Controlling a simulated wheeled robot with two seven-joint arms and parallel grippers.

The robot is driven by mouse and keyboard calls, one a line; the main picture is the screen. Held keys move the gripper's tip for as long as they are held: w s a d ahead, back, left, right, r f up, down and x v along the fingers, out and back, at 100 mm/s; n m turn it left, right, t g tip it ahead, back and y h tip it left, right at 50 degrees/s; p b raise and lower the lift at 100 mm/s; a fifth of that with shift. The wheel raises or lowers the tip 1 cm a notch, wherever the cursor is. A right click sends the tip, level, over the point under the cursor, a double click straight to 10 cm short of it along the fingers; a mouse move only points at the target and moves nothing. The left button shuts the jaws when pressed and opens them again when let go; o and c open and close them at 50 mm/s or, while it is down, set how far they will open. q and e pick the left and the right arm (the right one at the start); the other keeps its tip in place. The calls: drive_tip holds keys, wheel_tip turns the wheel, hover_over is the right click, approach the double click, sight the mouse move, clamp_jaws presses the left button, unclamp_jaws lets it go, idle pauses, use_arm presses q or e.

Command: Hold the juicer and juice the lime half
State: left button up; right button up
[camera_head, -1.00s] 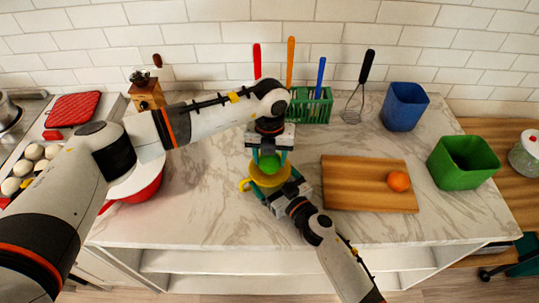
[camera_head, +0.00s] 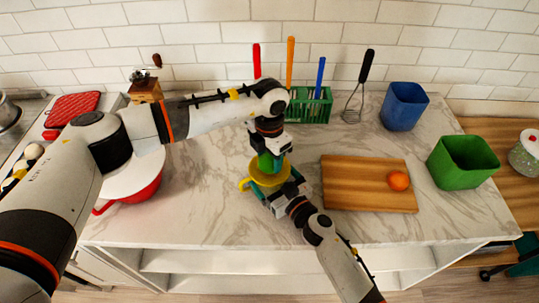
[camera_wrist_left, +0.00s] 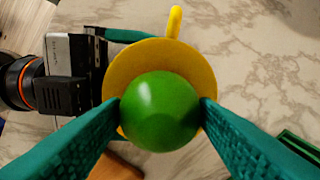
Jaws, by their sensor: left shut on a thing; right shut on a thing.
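The yellow juicer (camera_head: 256,178) stands on the marble counter, its handle pointing left in the head view. My right gripper (camera_head: 277,196) is shut on the juicer from the lower right. My left gripper (camera_head: 270,161) points down over the juicer, mostly hidden by its own wrist in the head view. In the left wrist view its teal fingers are shut on the green lime half (camera_wrist_left: 160,110). The lime half is over the middle of the yellow juicer (camera_wrist_left: 135,62), hiding its centre. I cannot tell whether the lime touches the juicer.
A green utensil rack (camera_head: 310,107) is behind my left wrist. A red-and-white pot (camera_head: 147,190) is at left.

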use_arm(q)
drive_tip(key=shift+s+a+f+m, duration=0.1)
drive_tip(key=shift+f+m, duration=0.15)
drive_tip(key=shift+m, duration=0.45)
use_arm(e)
drive_tip(key=shift+r, duration=0.15)
use_arm(q)
drive_tip(key=n, duration=0.5)
use_arm(e)
drive_tip(key=shift+a, duration=0.1)
use_arm(q)
drive_tip(key=n, duration=0.6)
drive_tip(key=m, duration=0.5)
drive_tip(key=shift+m, duration=0.3)
drive_tip(key=m, duration=0.5)
